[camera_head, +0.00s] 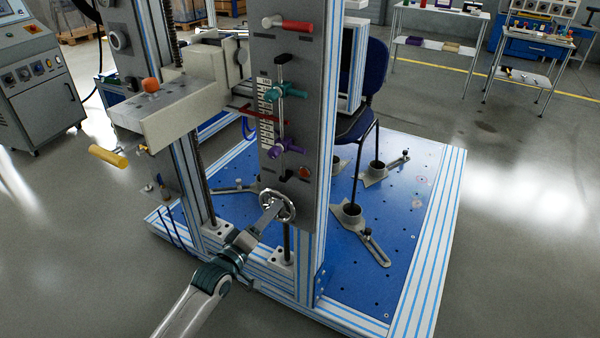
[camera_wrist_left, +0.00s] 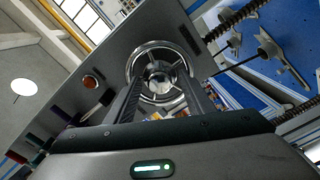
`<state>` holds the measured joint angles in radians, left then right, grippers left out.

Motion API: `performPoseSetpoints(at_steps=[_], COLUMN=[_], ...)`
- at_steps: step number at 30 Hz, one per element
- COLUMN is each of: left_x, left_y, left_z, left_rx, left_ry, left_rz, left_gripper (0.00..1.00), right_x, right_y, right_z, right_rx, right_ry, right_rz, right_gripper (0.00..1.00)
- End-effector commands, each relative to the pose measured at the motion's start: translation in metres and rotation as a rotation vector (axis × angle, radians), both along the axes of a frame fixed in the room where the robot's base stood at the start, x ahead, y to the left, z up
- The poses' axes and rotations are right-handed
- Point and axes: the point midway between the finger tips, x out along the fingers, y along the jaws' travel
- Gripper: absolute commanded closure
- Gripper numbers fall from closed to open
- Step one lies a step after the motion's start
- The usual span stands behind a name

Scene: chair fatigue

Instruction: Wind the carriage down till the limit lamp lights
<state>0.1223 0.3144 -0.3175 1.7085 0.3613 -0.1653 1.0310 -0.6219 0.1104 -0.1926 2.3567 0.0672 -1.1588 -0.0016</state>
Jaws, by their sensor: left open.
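The chrome handwheel (camera_head: 277,205) is low on the front of the grey panel (camera_head: 291,120). My left gripper (camera_head: 270,204) is at the handwheel. In the left wrist view the open fingers (camera_wrist_left: 160,82) point at the handwheel (camera_wrist_left: 158,69), one toward each side of it. I cannot tell if they touch the rim. The carriage seems to be the grey block (camera_head: 172,110) beside the column. My right gripper is out of view.
Red (camera_head: 290,23), teal (camera_head: 287,91) and purple (camera_head: 284,146) handles stick out of the panel above the wheel. A yellow handle (camera_head: 108,156) juts out left. A dark blue chair (camera_head: 374,68) stands behind on the blue base plate (camera_head: 415,185).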

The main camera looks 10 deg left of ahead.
Motion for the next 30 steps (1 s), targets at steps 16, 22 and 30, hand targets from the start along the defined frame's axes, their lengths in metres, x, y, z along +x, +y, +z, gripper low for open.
performPoseSetpoints(at_steps=[16,22,30], left_x=[-0.019,-0.037,-0.044], left_y=[0.013,0.018,0.02], left_z=[0.015,0.013,0.01], left_rx=[-0.002,0.0,-0.001], left_ry=[-0.016,-0.017,-0.017], left_rz=[0.007,0.005,0.003], left_gripper=[0.52,0.52,0.52], right_x=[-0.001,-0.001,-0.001], right_y=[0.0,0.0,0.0], right_z=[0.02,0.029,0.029], right_rx=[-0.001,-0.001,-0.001], right_ry=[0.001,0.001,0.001], right_rz=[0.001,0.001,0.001], right_gripper=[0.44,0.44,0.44])
